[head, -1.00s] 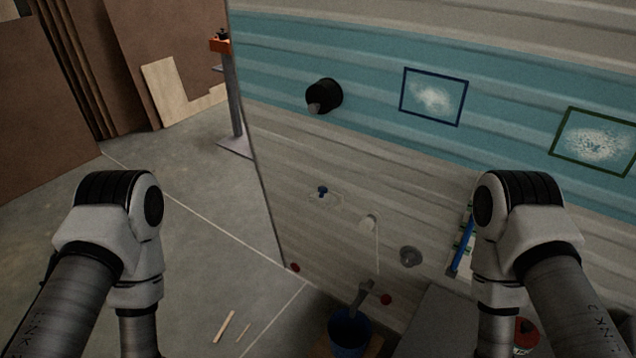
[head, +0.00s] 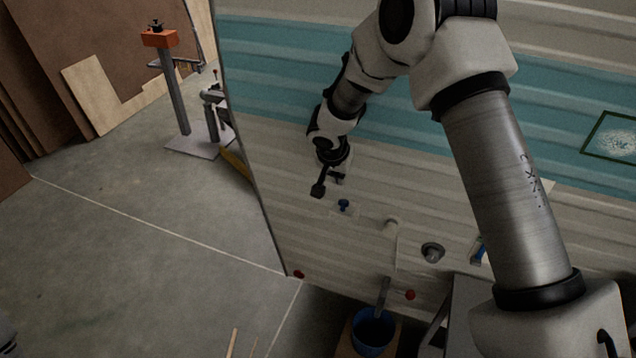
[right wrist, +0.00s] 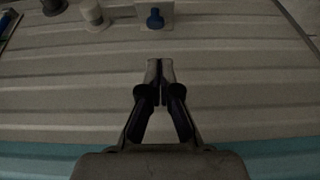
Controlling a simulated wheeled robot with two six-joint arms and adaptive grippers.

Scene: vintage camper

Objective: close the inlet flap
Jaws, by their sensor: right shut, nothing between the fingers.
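A round grey fitting (head: 432,252), likely the inlet, sits low on the ribbed camper wall. I cannot make out for certain whether it has a flap. A pale cylindrical fitting (head: 391,226) sticks out to its left, and a blue knob (head: 343,205) on a small plate is further left. My right gripper (head: 327,184) is shut and empty, just above the blue knob in the head view, touching nothing I can see. My left gripper is out of view.
A green-framed picture (head: 612,135) hangs at right. An orange-topped stand (head: 160,38) is at the left; the floor between is mostly clear.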

